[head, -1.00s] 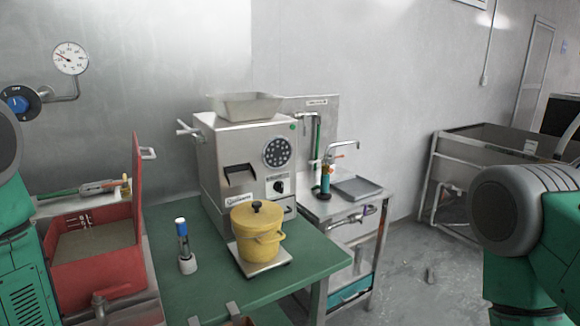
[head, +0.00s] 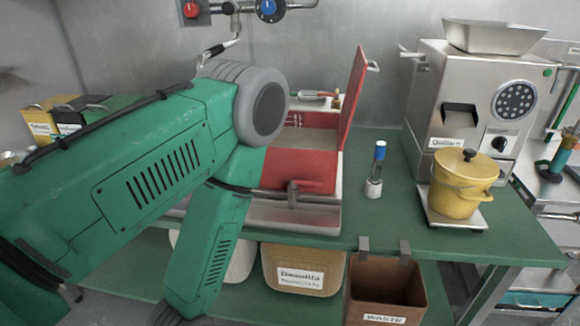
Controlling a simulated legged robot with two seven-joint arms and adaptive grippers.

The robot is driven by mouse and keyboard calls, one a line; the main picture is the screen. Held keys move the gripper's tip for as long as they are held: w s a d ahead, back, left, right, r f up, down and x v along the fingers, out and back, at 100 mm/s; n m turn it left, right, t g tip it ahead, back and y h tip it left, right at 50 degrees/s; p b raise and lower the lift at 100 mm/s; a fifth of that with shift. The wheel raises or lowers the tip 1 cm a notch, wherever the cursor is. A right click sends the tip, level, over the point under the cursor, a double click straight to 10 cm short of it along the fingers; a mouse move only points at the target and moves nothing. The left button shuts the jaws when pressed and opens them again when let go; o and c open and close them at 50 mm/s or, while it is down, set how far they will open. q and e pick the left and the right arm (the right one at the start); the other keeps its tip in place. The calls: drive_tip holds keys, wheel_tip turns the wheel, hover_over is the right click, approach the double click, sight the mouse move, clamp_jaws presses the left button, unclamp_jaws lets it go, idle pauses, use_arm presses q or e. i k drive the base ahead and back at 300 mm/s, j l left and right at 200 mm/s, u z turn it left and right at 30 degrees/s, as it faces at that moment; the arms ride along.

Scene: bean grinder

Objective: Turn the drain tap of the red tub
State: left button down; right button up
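The red tub (head: 300,165) stands on the green table in the middle of the head view, with its red lid (head: 354,95) raised upright on the right. The drain tap (head: 292,188) is on the tub's lower front, a small metal fitting above a metal trough (head: 300,217). My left arm crosses from the left and hides the tub's left part. Its forearm points down, left of the tap. My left gripper is below the picture's lower edge; only a dark part near the wrist shows. My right gripper is out of view.
A blue-capped bottle (head: 376,168), a yellow pot (head: 463,182) and a metal grinder (head: 470,105) stand right of the tub. A brown waste bin (head: 385,285) hangs at the table's front edge. A labelled bin (head: 303,268) sits below the tub.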

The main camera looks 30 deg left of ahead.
sight(294, 183)
drive_tip(key=i+j+u, duration=0.1)
drive_tip(key=u, duration=0.25)
drive_tip(key=i+j+u, duration=0.1)
drive_tip(key=u, duration=0.2)
